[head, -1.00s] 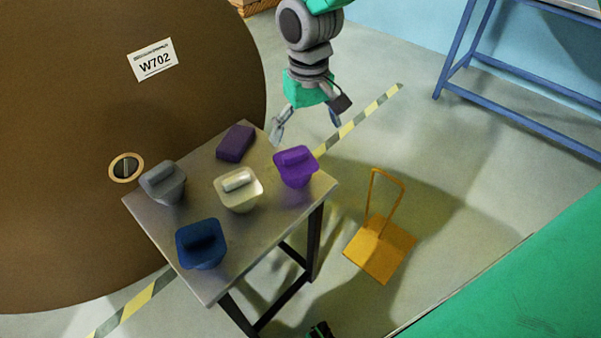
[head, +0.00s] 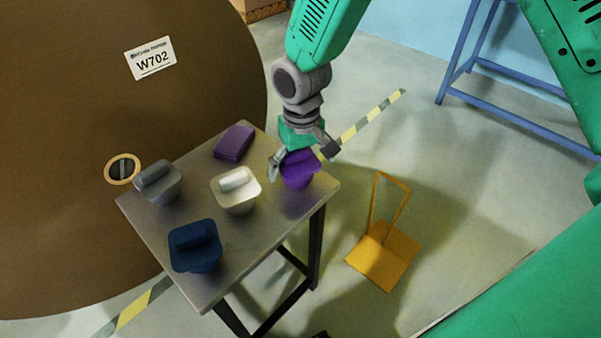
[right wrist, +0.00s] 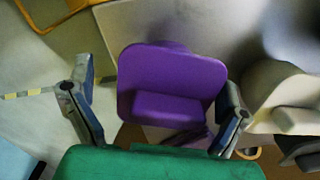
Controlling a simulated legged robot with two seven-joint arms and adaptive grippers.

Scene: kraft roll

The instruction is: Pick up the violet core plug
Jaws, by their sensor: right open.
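The violet core plug (head: 300,172) stands on the small metal table near its right corner, with a square flange and a raised grip on top. My right gripper (head: 303,160) is open just above it and partly hides it in the head view. In the right wrist view the plug (right wrist: 170,75) lies between the two spread fingers (right wrist: 157,85), with a gap on the left; on the right the finger appears close to its edge, and I cannot tell whether they touch. My left gripper is not in view.
A cream plug (head: 236,196), a grey plug (head: 157,186), a navy plug (head: 195,250) and a dark purple block (head: 234,143) share the table (head: 222,284). A huge brown roll (head: 70,230) stands at the left. An orange hand truck (head: 385,258) is on the floor at right.

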